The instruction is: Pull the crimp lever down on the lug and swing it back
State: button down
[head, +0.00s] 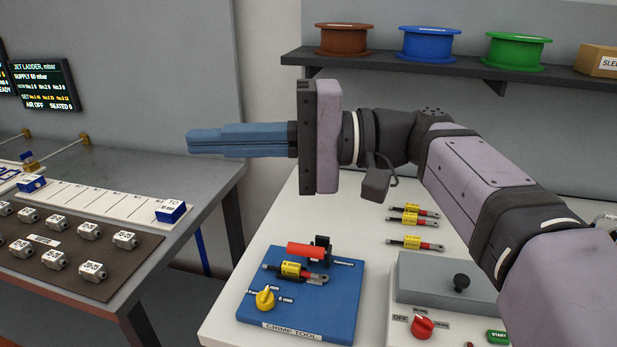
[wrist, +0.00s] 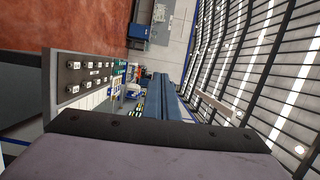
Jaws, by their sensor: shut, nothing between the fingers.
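The blue crimp tool (head: 342,300) stands on the white bench at the lower middle of the head view. Its red crimp lever (head: 306,251) lies nearly level near a black upright bracket. A lug with a yellow tag and a red band (head: 291,270) lies in the tool just in front of the lever. A yellow knob (head: 265,298) sits at the tool's front left. My gripper (head: 190,141) is shut and empty, with blue fingers pointing left, well above and to the left of the tool. The fingers also show in the wrist view (wrist: 160,80).
Several more tagged lugs (head: 408,221) lie on the bench behind the tool. A grey box with a black knob (head: 461,282) and a red switch (head: 422,327) stand to the right. A grey table with a brown mat (head: 75,265) of small blocks is at left. Spools (head: 428,44) sit on a shelf.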

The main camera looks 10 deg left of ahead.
jog(key=s+a+r+n+g+h+p, duration=0.3)
jog(key=a+r+p, duration=0.4)
jog(key=p, duration=0.7)
jog(key=w+d+f+t+h+p, duration=0.35)
jog(key=d+f+h+p, duration=0.2)
jog(key=f+h, duration=0.35)
jog(key=w+d+f+m+t+h, duration=0.1)
jog(key=w+d+m+t+h, duration=0.3)
jog(key=w+d, duration=0.5)
jog(key=shift+d+f+m+t+h+p, duration=0.15)
jog(key=shift+d+m+t+h+p, duration=0.25)
jog(key=shift+d+m+h, duration=0.6)
jog(key=shift+a+f+y, duration=0.1)
jog(key=shift+a+y, duration=0.05)
jog(key=shift+y, duration=0.15)
